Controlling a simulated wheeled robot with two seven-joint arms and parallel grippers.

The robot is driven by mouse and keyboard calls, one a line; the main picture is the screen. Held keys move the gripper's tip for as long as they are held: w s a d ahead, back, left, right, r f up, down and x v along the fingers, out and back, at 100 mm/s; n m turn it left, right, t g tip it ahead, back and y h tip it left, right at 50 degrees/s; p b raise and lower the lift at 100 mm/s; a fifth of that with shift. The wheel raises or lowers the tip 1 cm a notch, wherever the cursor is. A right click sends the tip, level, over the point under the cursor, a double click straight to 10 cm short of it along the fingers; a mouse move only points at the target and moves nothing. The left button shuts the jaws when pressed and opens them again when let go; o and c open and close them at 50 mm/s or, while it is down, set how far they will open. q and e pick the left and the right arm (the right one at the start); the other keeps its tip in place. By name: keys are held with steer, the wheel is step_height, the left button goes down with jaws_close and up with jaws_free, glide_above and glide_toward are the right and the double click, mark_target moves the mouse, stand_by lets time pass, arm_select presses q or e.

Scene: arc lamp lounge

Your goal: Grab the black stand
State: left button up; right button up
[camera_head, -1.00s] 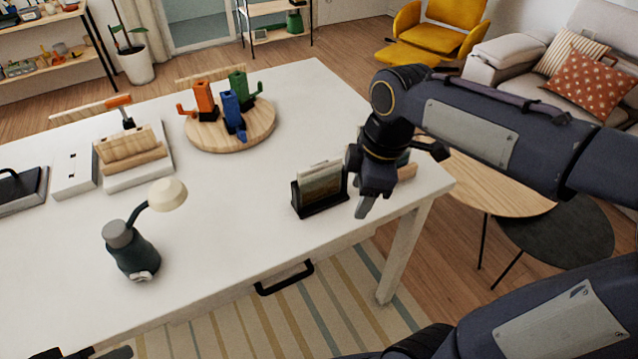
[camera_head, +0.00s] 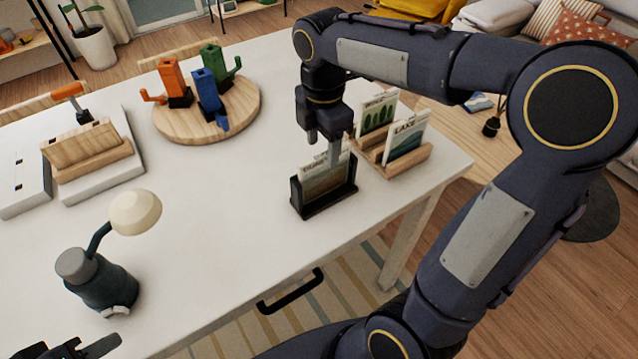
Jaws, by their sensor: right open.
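The black stand (camera_head: 325,205) sits on the white table (camera_head: 232,232) near its front right edge. It holds an upright card (camera_head: 325,178) with a dark landscape picture. My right gripper (camera_head: 328,148) points down just above and behind the card's top edge. It is open, and its fingers overlap the top of the card in the picture, so I cannot tell whether they touch it. My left gripper (camera_head: 95,350) shows only partly at the bottom left corner, low and far from the stand.
A wooden holder (camera_head: 412,160) with cards stands right behind the black stand. A round wooden board (camera_head: 245,112) carries orange, blue and green figures. A small lamp (camera_head: 100,285) stands at the front left. The table between lamp and stand is clear.

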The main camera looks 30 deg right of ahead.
mark_target(324, 168)
step_height(324, 168, down, 7)
steer(key=shift+s+d+f, duration=0.1)
steer(key=shift+d+f, duration=0.05)
steer(key=shift+c, duration=0.2)
jaws_close()
stand_by(0.3)
